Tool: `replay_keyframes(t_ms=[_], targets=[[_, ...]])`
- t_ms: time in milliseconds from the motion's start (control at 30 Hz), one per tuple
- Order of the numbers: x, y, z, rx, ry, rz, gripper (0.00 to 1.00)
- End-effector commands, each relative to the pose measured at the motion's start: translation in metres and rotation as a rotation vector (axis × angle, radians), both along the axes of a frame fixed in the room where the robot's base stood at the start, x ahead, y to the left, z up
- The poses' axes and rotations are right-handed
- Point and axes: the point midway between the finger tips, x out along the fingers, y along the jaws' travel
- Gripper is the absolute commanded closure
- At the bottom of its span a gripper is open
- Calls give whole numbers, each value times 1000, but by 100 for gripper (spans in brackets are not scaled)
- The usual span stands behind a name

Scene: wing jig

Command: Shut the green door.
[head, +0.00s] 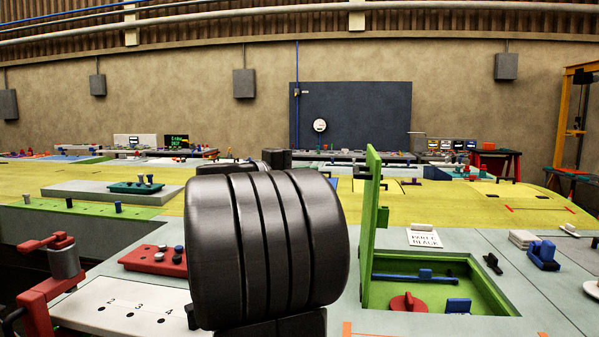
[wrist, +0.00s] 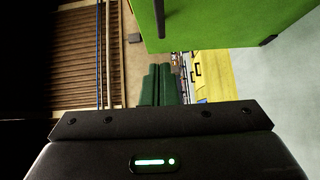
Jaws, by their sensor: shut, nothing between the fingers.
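The green door (head: 371,225) stands upright and open at the left edge of a green-lined recess (head: 480,285), seen nearly edge-on in the head view. In the wrist view the green door (wrist: 235,25) fills the top, with a dark rod on its face. My gripper (wrist: 158,70) shows in the wrist view as dark green fingers, closed together with nothing between them. The door lies above the fingers in that picture; I see no clear contact. In the head view my black arm covers the middle, and the fingertips cannot be made out.
Inside the recess are a red piece (head: 408,303), a blue block (head: 458,305) and a blue bar (head: 405,278). A white card (head: 424,238) lies behind it. A blue clamp-like part (head: 543,255) sits to the right. A red block (head: 155,260) and white numbered plate (head: 125,308) lie left.

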Motion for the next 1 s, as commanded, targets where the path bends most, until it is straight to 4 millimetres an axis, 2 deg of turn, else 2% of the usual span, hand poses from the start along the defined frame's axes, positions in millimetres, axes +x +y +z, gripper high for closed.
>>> replay_keyframes(t_ms=[33, 233, 433, 600, 1000], targets=[[6, -10, 2, -1, 1, -5, 100], [26, -42, 0, -1, 2, -5, 100], [19, -68, 0, -1, 0, -3, 100], [18, -77, -2, 0, 0, -1, 100], [17, -79, -2, 1, 0, 0, 100]])
